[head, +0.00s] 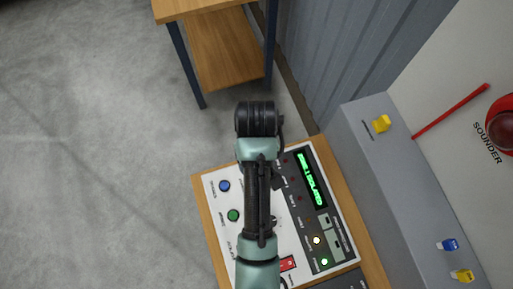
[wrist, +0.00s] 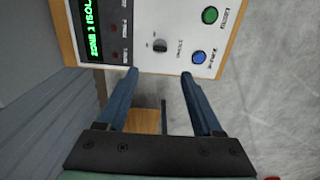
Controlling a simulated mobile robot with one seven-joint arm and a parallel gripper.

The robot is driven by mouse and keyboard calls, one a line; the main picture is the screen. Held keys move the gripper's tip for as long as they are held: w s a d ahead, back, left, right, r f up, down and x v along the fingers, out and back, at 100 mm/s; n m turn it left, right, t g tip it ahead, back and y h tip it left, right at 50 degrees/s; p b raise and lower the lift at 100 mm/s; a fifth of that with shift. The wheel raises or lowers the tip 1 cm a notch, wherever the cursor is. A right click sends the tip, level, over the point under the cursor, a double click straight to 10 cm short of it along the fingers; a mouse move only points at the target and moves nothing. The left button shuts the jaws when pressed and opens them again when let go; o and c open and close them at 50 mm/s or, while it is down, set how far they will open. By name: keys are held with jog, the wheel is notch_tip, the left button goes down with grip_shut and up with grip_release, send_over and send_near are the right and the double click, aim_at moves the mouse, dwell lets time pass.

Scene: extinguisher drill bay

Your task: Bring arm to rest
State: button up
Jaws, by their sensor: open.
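My gripper (wrist: 159,74) is open in the wrist view, with nothing between its two blue fingers. Its fingertips point at the near edge of a white control panel (wrist: 146,14); I cannot tell how far above it they are. The panel also shows in the head view (head: 221,199), where my arm reaches over it and covers part of its middle. The gripper itself is hidden by the arm there. A green-lit display (head: 311,180) reads partly as "ISOLATED". A blue button (head: 224,186) and a green button (head: 233,215) sit on the panel's left side.
A grey box (head: 353,134) with yellow and blue switches stands right of the panel, below a wall with a red sounder (head: 504,124). A wooden table (head: 222,55) with dark legs stands ahead. The concrete floor (head: 90,150) at left is clear.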

dwell(0.4)
jog(key=w+r+t+b, duration=0.3)
jog(key=w+r+t, duration=0.35)
jog(key=w, duration=0.45)
jog(key=w+r+m+t+b, duration=0.15)
jog(key=w+r+t, duration=0.25)
jog(key=r, duration=0.5)
jog(key=w+r+t+b, duration=0.2)
jog(key=w+r+t, duration=0.15)
jog(key=r, duration=0.55)
jog(key=s+r+m+t+b, duration=0.15)
jog(key=r+t, duration=0.25)
jog(key=r, duration=0.5)
jog(key=s+r+t+b, duration=0.1)
jog(key=s+r+t, duration=0.15)
jog(key=r, duration=0.65)
jog(key=s+r+t+b, duration=0.2)
jog(key=s+r+t, duration=0.5)
jog(key=s+r, duration=0.3)
notch_tip(320, 180, up, 3)
jog(key=shift+s+f+m, duration=0.15)
jog(key=shift+f+m, duration=0.05)
jog(key=shift+m, duration=0.2)
jog(key=shift+a, duration=0.1)
